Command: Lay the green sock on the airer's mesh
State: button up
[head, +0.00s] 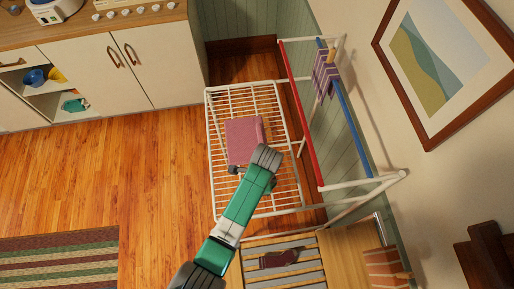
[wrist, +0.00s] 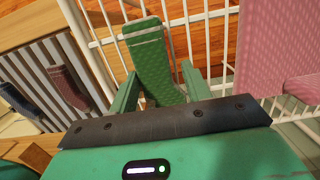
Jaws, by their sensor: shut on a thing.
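The green sock (wrist: 152,58) is between the two fingers of my gripper (wrist: 160,78) in the wrist view. It has paler bands near its far end. My gripper is shut on it. White bars of the airer's mesh (wrist: 202,20) show behind and beside the sock; I cannot tell whether it touches them. The sock is hidden there by my arm.
A pink cloth (head: 243,138) lies on the mesh; it also shows in the wrist view (wrist: 275,45). Red (head: 300,110) and blue (head: 350,125) rails rise at the right, with a striped cloth (head: 324,75) pegged there. A maroon sock (head: 280,258) lies on grey slats in front.

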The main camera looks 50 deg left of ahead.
jog(key=shift+f, duration=0.2)
jog(key=o, duration=1)
jog(key=shift+o, duration=0.2)
jog(key=shift+r, duration=0.15)
notch_tip(320, 180, up, 12)
jog(key=w, duration=0.1)
jog(key=shift+d, duration=0.4)
jog(key=shift+w, duration=0.15)
